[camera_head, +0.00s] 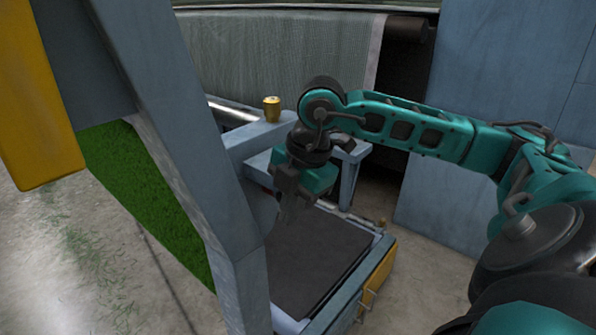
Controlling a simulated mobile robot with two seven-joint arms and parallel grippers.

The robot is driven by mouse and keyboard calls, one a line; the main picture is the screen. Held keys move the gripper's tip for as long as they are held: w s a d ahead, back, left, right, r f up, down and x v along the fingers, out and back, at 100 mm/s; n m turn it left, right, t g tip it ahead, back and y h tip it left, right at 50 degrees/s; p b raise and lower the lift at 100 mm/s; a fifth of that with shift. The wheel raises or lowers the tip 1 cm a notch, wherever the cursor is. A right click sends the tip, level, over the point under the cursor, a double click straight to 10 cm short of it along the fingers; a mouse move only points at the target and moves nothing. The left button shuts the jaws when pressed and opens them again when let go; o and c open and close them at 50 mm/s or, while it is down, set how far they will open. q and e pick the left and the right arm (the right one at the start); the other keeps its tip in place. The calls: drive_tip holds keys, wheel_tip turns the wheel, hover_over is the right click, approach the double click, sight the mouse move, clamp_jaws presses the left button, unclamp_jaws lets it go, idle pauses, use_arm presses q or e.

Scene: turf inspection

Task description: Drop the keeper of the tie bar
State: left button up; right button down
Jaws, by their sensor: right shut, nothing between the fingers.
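My right arm comes in from the right, and its teal and black gripper (288,208) points down near the middle of the view. It is shut with nothing between its fingers. It is over the near part of a blue-grey frame, above a dark flat pad (315,262). A brass-coloured knob (271,108) stands upright on a blue-grey bar (250,138), just behind and left of the gripper. I cannot tell for sure which part is the keeper; my gripper and wrist hide part of the bar's right end. My left gripper is not in view.
A thick blue-grey post (185,130) slants down left of the gripper. A yellow panel (40,100) hangs at the upper left. Green turf (150,190) lies behind the post. Blue panels (500,70) stand at the right. Bare concrete (415,290) shows at the lower right.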

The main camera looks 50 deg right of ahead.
use_arm(q)
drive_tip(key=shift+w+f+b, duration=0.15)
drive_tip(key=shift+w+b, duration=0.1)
drive_tip(key=shift+b, duration=0.1)
use_arm(e)
drive_tip(key=shift+d+f, duration=0.2)
drive_tip(key=shift+f, duration=0.25)
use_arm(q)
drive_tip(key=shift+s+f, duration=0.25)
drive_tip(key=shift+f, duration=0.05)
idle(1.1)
